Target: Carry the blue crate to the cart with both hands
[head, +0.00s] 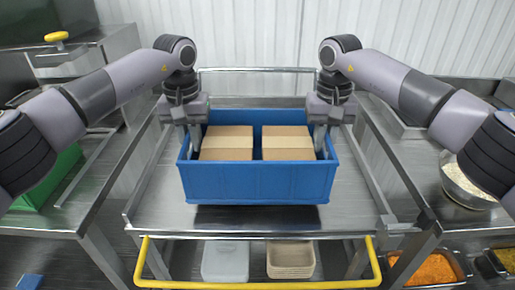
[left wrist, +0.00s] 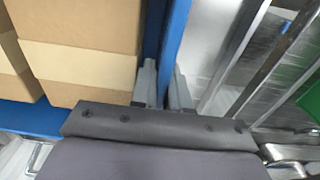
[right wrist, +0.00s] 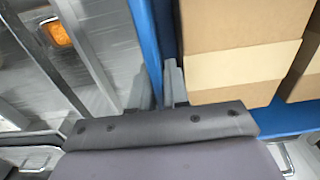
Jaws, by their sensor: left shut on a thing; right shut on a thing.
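The blue crate (head: 258,184) is level over the steel top of the cart (head: 155,203), with two cardboard boxes (head: 226,143) inside. I cannot tell whether its bottom touches the cart; a dark patch shows below its front. My left gripper (head: 192,148) is shut on the crate's left wall, which also shows between the fingers in the left wrist view (left wrist: 176,28). My right gripper (head: 321,148) is shut on the right wall, seen in the right wrist view (right wrist: 146,40). The crate's underside is hidden.
The cart has a yellow handle (head: 258,286) in front and a rail behind. Pale containers (head: 226,262) stand on its lower shelf. Steel counters flank it, with a green crate (head: 50,180) at left and a bowl of rice (head: 464,184) at right. Orange food trays (head: 428,270) are low right.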

